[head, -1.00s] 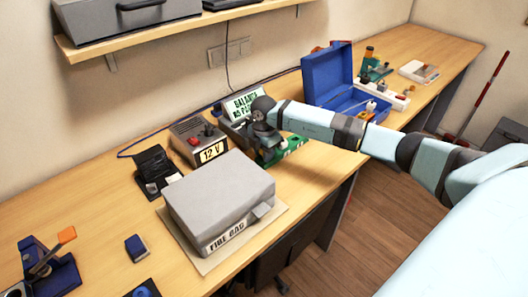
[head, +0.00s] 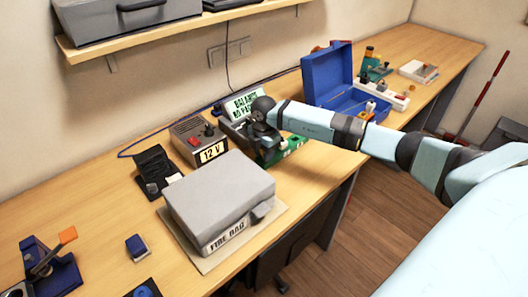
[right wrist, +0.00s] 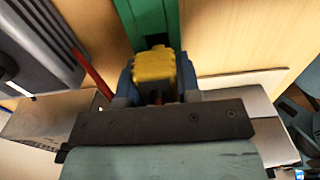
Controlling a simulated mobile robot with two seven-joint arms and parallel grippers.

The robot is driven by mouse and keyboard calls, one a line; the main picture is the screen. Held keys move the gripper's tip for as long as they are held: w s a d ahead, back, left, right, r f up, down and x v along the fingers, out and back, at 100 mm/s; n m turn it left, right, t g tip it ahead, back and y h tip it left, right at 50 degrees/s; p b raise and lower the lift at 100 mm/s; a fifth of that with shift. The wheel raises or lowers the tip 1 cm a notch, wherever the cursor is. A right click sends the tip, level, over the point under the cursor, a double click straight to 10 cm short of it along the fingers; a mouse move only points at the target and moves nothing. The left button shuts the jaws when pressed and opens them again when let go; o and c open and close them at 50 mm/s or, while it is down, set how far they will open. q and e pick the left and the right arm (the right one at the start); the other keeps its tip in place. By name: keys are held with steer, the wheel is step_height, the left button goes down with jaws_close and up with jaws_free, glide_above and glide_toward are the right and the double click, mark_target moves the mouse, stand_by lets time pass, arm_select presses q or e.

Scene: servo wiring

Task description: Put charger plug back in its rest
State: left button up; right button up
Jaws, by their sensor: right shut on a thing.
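The yellow charger plug (right wrist: 154,66) is between the blue fingers of my right gripper (right wrist: 156,84) in the right wrist view. The gripper is shut on it. A green rest (right wrist: 152,20) lies just beyond the plug; I cannot tell if they touch. In the head view my right gripper (head: 266,153) is beside the front of the charger (head: 241,108), whose lit screen shows text. Part of the green rest (head: 294,144) shows to the right of the gripper, and the wrist hides the plug there. My left gripper is not in view.
A 12 V supply (head: 197,138) stands left of the charger. An open blue case (head: 328,75) is behind my right arm. A red lead (right wrist: 92,73) passes left of the plug.

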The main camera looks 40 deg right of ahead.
arm_select(q)
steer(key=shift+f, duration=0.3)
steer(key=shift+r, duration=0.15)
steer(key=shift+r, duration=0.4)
steer(key=shift+p, duration=0.35)
stand_by(2.5)
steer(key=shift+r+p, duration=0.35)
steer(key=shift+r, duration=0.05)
